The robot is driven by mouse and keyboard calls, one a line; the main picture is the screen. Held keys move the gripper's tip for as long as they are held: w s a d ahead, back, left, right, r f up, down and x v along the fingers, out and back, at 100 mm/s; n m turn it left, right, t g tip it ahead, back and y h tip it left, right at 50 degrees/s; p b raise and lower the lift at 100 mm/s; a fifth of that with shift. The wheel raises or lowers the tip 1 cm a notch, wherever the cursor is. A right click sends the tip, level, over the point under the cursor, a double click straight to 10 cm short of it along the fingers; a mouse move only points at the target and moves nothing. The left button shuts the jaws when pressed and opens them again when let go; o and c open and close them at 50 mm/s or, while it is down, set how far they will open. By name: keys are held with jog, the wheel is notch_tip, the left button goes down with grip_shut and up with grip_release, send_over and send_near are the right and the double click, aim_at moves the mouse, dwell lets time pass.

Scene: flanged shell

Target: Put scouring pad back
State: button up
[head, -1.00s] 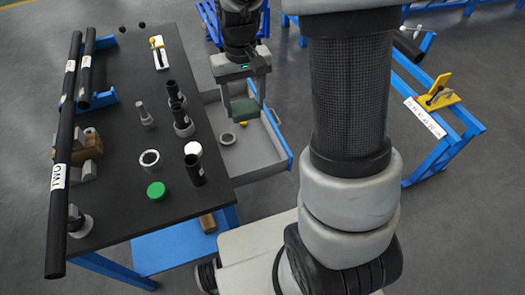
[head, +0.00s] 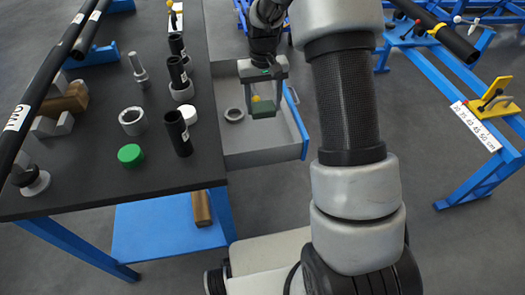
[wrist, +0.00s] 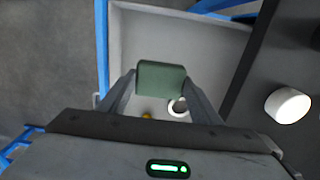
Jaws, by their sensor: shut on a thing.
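The scouring pad (head: 263,109) is a dark green block. My gripper (head: 263,106) is shut on it, a finger on each side. In the wrist view the pad (wrist: 161,78) sits between the fingertips of my gripper (wrist: 161,82), with the open drawer (wrist: 215,40) behind it. In the head view the grey drawer (head: 262,158) with a blue front is pulled out from the table, and the pad is over its inside. I cannot tell whether the pad touches the drawer floor.
In the drawer are a grey ring (head: 234,115) and a small yellow thing (head: 255,98). The dark table (head: 90,185) at left holds black tubes (head: 178,132), a green cap (head: 130,155) and a white ring (head: 132,121). The drawer's front part is clear.

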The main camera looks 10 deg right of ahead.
jog(key=shift+w+f+b, duration=0.2)
jog(key=shift+f, duration=0.4)
jog(key=shift+w+f+b, duration=0.15)
jog(key=shift+f, duration=0.45)
notch_tip(320, 180, down, 10)
jog(key=shift+r+b, duration=0.2)
jog(key=shift+b, duration=0.9)
jog(key=shift+f, duration=0.25)
jog(key=o, duration=1)
jog(key=shift+o, duration=0.2)
jog(key=shift+r, duration=0.1)
